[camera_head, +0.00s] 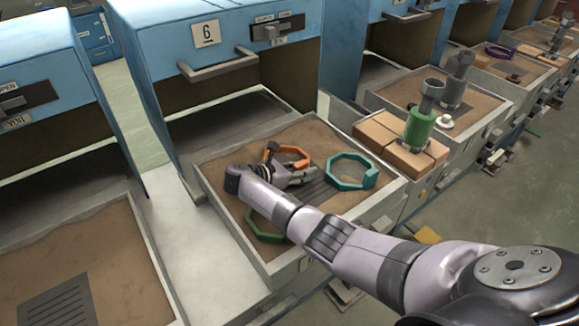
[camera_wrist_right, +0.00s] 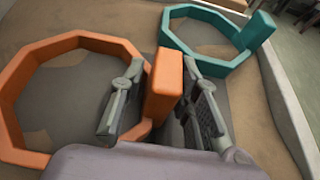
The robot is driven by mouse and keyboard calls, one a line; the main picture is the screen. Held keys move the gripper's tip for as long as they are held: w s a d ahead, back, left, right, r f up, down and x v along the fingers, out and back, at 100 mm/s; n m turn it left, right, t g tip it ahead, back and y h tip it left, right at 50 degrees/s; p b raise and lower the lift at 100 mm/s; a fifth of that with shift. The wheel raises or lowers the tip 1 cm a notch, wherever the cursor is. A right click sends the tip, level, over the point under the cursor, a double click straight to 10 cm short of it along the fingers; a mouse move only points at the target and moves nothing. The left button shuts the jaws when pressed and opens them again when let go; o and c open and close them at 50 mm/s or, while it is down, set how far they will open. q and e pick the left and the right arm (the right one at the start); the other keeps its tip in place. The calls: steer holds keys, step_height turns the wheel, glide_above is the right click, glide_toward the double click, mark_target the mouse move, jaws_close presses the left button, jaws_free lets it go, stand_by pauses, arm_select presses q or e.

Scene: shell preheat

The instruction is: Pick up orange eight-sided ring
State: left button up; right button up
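The orange eight-sided ring (camera_head: 293,151) lies in the sandy tray (camera_head: 222,192) below the blue unit marked 6. In the right wrist view the orange ring (camera_wrist_right: 70,42) fills the left side, with an upright orange block (camera_wrist_right: 164,84) on its near right side. My right gripper (camera_head: 308,173) is low over the tray beside the ring. In the wrist view its two fingers (camera_wrist_right: 163,108) stand apart on either side of the block, with a visible gap on the right. I cannot tell whether the left finger touches it. My left gripper is out of view.
A teal ring (camera_head: 335,157) lies right of the orange one; it also shows in the wrist view (camera_wrist_right: 183,45). A green ring (camera_head: 256,233) lies nearer, partly behind my arm. A green cylinder (camera_head: 419,130) stands on tan blocks (camera_head: 383,138) right of the tray.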

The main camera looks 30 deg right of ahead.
jaws_close()
steer(key=shift+r, duration=0.15)
stand_by(0.4)
